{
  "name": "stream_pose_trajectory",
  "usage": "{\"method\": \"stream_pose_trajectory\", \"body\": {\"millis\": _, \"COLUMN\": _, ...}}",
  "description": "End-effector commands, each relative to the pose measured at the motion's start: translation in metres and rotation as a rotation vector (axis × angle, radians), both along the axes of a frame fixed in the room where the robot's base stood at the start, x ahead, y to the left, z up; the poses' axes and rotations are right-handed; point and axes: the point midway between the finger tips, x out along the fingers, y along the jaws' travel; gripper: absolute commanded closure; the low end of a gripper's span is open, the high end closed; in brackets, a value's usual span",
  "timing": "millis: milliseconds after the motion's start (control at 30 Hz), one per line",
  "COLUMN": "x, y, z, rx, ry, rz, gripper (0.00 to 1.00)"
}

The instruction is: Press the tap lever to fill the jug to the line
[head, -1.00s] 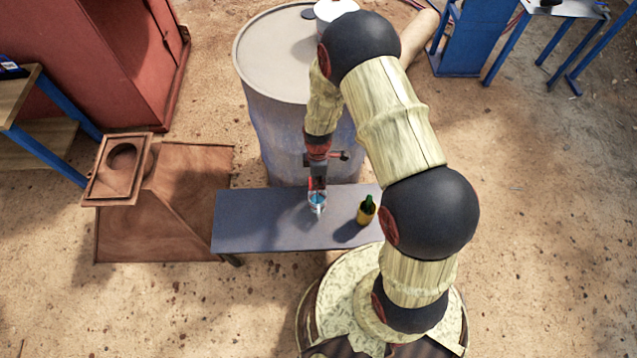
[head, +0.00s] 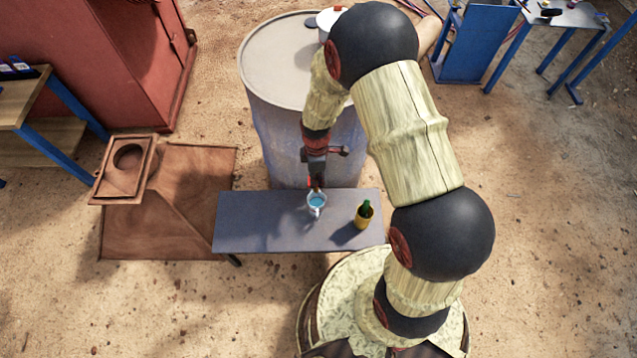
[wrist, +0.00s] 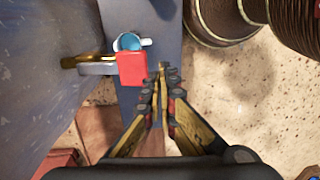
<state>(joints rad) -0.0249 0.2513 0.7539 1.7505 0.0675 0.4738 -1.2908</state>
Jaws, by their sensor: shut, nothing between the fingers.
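The jug (head: 316,201) stands on the grey bench with blue water in it. It also shows in the wrist view (wrist: 128,42), partly covered by the red tap lever (wrist: 131,69). No fill line can be made out. The lever sits on a metal tap (wrist: 96,68) that sticks out from the blue drum (wrist: 40,70). My gripper (wrist: 161,78) is shut and empty. Its fingertips are just right of the lever in the wrist view; I see a gap, but its depth is unclear. In the head view my gripper (head: 317,183) is over the bench's back edge, by the jug.
The grey bench (head: 255,225) stands in front of the drum (head: 275,75). A yellow and green bottle (head: 363,214) stands right of the jug. A rusty metal piece (head: 175,200) lies left of the bench. A red cabinet (head: 140,50) is at the back left.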

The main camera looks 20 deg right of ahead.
Motion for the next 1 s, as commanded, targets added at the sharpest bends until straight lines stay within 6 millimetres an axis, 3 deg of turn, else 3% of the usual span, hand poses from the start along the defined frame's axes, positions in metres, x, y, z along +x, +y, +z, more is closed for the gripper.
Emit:
{"method": "stream_pose_trajectory", "body": {"millis": 100, "x": -0.004, "y": 0.001, "z": 0.024, "rx": -0.001, "ry": -0.002, "rz": 0.000, "gripper": 1.00}}
{"method": "stream_pose_trajectory", "body": {"millis": 300, "x": -0.009, "y": 0.003, "z": 0.045, "rx": 0.000, "ry": -0.001, "rz": 0.000, "gripper": 1.00}}
{"method": "stream_pose_trajectory", "body": {"millis": 1000, "x": -0.010, "y": 0.003, "z": 0.049, "rx": 0.000, "ry": 0.000, "rz": 0.000, "gripper": 1.00}}
